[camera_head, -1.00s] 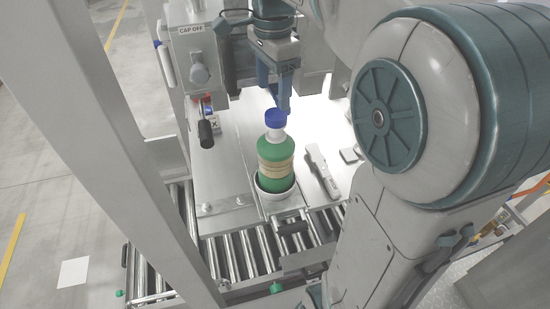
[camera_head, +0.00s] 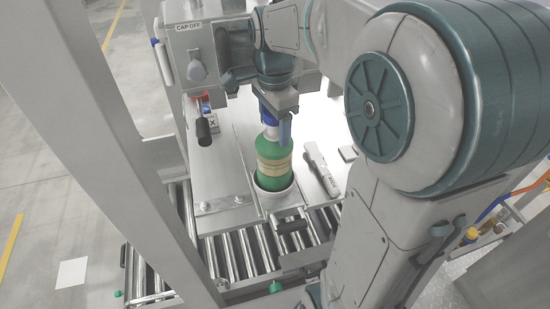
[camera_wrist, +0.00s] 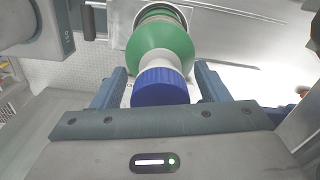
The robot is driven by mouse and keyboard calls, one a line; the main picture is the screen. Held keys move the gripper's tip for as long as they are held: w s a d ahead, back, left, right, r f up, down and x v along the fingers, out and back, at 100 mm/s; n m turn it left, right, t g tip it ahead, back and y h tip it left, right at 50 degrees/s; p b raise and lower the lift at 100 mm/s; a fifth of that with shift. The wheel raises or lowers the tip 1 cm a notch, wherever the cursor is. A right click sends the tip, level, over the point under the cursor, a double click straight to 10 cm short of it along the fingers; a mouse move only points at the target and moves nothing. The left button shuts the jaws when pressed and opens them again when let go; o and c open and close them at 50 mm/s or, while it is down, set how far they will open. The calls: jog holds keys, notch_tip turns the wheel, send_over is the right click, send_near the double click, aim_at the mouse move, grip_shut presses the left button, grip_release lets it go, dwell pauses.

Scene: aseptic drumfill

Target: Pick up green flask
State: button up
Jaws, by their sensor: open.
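The green flask (camera_head: 274,165) stands upright in a white round holder (camera_head: 276,199) on the steel worktop. It has a pale label band, a white neck and a blue cap, partly hidden by my gripper in the head view. My gripper (camera_head: 275,127) is open and points down at the top of the flask. In the wrist view the flask (camera_wrist: 162,40) lies ahead, and its blue cap (camera_wrist: 160,87) sits between the two blue-grey fingers of my gripper (camera_wrist: 163,85). A gap shows at each side of the cap.
A steel machine box marked "CAP OFF" (camera_head: 191,50) stands behind left, with a black-handled lever (camera_head: 204,130) below it. A grey hand tool (camera_head: 320,170) lies right of the flask. A roller conveyor (camera_head: 240,255) runs in front, and a steel post (camera_head: 110,120) stands at left.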

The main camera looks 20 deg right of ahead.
grip_shut()
jog(key=shift+w+r, duration=0.1)
